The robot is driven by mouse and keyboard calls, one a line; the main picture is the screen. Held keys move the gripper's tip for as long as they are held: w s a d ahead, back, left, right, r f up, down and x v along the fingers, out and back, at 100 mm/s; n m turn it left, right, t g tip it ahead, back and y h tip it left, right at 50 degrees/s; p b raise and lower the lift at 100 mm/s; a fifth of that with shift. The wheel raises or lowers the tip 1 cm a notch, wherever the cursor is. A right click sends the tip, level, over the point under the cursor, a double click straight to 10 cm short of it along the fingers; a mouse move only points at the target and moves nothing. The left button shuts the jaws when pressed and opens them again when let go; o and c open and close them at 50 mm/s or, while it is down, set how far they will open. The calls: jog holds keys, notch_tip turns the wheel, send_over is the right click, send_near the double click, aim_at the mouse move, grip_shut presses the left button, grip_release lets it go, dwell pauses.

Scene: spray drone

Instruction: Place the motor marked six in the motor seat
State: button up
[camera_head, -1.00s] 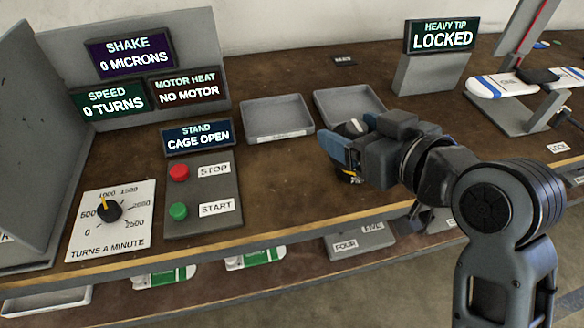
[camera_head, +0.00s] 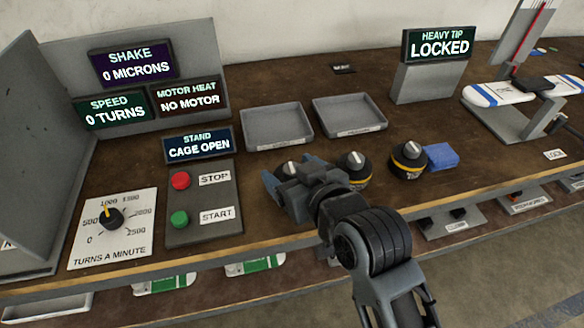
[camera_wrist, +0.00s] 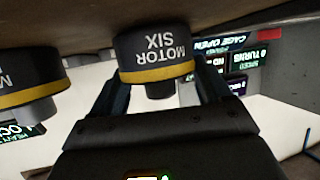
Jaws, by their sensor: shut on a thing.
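The motor marked six (camera_wrist: 155,58) is a dark round can with a yellow band, and its label reads upside down in the wrist view. My gripper (camera_wrist: 158,95) is shut on it, with a finger on each side. In the head view my gripper (camera_head: 287,182) hides most of this motor (camera_head: 290,168), at the bench's front near the buttons. It looks upright at bench height; whether it touches the bench is unclear. Two similar motors (camera_head: 353,168) (camera_head: 408,158) stand to the right, one also showing in the wrist view (camera_wrist: 28,85). I cannot make out the motor seat.
Two grey trays (camera_head: 247,128) (camera_head: 318,118) lie behind my gripper. The stop and start box (camera_head: 197,196) is close on its left. A blue block (camera_head: 442,156) lies beside the far-right motor. The stand screen (camera_head: 198,143) reads cage open. Grey panels rise at left.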

jog(key=shift+f, duration=0.1)
jog(key=o, duration=1.4)
jog(key=shift+f, duration=0.1)
jog(key=shift+o, duration=0.2)
jog(key=shift+f+b, duration=0.15)
jog(key=shift+b, duration=0.45)
jog(key=v, duration=0.8)
jog(key=shift+w+d+r, duration=0.25)
jog(key=shift+w+r, duration=0.05)
